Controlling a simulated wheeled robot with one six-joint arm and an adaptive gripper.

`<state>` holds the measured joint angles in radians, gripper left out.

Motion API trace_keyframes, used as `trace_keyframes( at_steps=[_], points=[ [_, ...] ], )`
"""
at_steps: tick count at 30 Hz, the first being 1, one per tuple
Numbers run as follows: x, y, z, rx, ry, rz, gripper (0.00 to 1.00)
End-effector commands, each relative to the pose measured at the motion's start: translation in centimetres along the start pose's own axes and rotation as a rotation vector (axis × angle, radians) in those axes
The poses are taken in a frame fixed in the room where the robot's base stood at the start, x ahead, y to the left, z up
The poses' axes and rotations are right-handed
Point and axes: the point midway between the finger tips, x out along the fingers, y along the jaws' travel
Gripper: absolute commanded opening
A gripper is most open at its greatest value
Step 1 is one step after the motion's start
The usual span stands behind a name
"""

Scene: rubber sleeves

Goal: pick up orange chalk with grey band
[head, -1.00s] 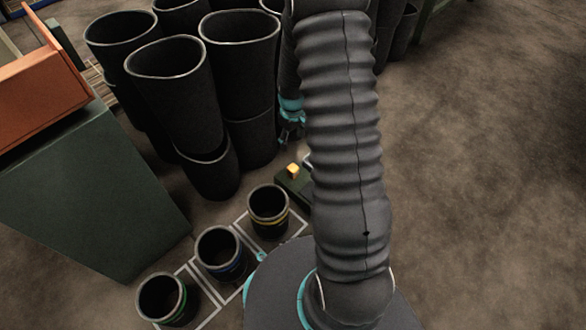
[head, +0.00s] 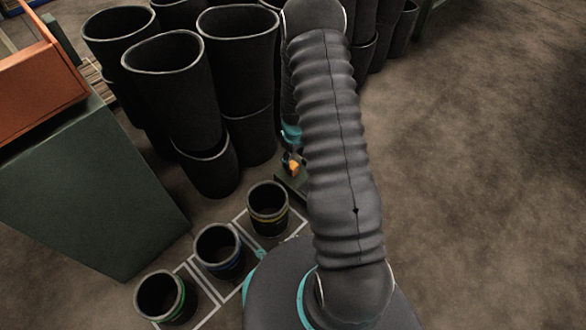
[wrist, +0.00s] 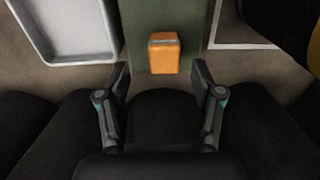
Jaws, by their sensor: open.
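The orange chalk (wrist: 164,55) is a short block with a grey band near its far end, seen in the wrist view on a dark green surface (wrist: 140,20). In the head view the chalk (head: 294,167) shows as a small orange spot beside my arm. My gripper (wrist: 160,78) is open, its two dark fingers spread left and right of the chalk. The fingertips are close to the chalk's near end; I cannot tell whether the chalk is between them in depth. In the head view my gripper (head: 291,152) is mostly hidden by my sleeved arm.
Three dark cups with yellow (head: 268,208), blue (head: 219,251) and green (head: 166,298) bands stand on white-outlined squares. Tall black bins (head: 170,90) crowd behind. A pale tray (wrist: 68,55) lies left in the wrist view. Open floor is at right.

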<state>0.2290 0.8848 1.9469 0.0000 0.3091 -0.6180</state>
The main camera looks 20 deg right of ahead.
Motion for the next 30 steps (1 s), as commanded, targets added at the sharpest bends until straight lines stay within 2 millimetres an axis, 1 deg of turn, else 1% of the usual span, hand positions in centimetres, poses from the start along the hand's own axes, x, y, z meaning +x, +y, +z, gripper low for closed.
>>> trace_keyframes(
  at_steps=[5, 9, 12, 19, 20, 21, 23, 24, 26, 27, 30],
  points=[
    [1.9, -0.4, 0.0, -0.001, -0.003, -0.002, 0.67],
    [4.0, -0.6, -0.1, -0.001, -0.003, -0.002, 0.67],
    [4.9, -0.5, -0.1, 0.0, -0.001, -0.001, 0.67],
    [5.0, -0.5, -0.1, 0.0, 0.0, 0.0, 0.67],
    [5.0, -0.5, -0.1, 0.0, 0.0, 0.0, 0.62],
    [5.0, -0.5, -0.1, 0.0, 0.0, 0.0, 0.52],
    [5.0, -0.5, -0.1, 0.0, 0.0, 0.0, 0.37],
    [5.0, -0.5, -0.1, 0.0, -0.001, 0.0, 0.27],
    [5.0, -0.5, -0.1, 0.0, -0.001, 0.0, 0.12],
    [5.0, -0.5, -0.1, 0.0, -0.001, 0.0, 0.02],
    [5.0, -0.5, -0.1, 0.0, 0.0, 0.0, 0.0]
  ],
)
